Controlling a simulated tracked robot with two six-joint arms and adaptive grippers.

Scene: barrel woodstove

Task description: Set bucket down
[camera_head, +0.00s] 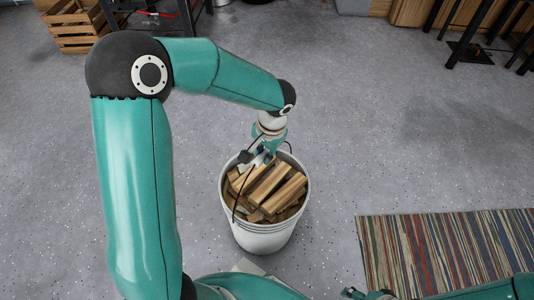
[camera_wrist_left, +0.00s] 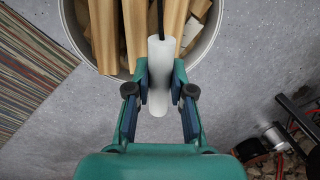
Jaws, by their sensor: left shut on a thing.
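A white bucket (camera_head: 262,238) full of split firewood (camera_head: 268,187) stands upright at the middle of the head view. My left gripper (camera_head: 262,154) is over the far side of its mouth. In the left wrist view, my left gripper (camera_wrist_left: 160,88) is shut on the white grip of the bucket's handle (camera_wrist_left: 160,60), with a finger on each side. The bucket's rim (camera_wrist_left: 70,35) and the wood show beyond the fingers. I cannot tell whether the bucket's bottom touches the floor.
A striped rug (camera_head: 440,245) lies right of the bucket. A wooden crate (camera_head: 78,25) stands at the back left. Dark metal legs (camera_head: 465,35) stand at the back right. The grey speckled floor (camera_head: 360,110) around and behind the bucket is clear.

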